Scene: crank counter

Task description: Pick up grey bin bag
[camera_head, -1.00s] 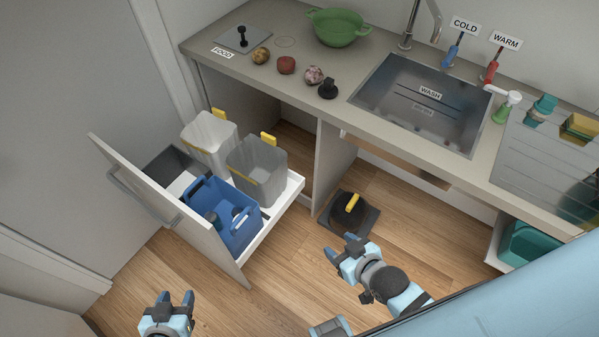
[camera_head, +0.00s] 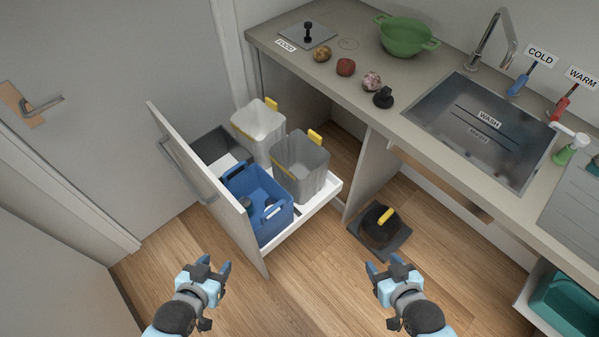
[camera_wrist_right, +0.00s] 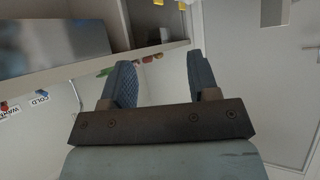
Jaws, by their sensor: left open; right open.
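A grey bin bag (camera_head: 300,168) with a yellow tab lines the grey bin in the pulled-out drawer, right of a bin with a white bag (camera_head: 258,130). My left gripper (camera_head: 210,266) is open and empty, below and in front of the drawer in the head view. My right gripper (camera_head: 384,268) is open and empty, over the floor to the lower right of the grey bag. Its two fingers also show apart in the right wrist view (camera_wrist_right: 161,85), with nothing between them. Neither gripper touches the bag.
A blue caddy (camera_head: 257,205) with items stands in the drawer behind the tall drawer front (camera_head: 200,185). A dark round object with a yellow handle (camera_head: 379,224) sits on a floor mat. The counter (camera_head: 400,125) edge overhangs at right. Floor between my grippers is clear.

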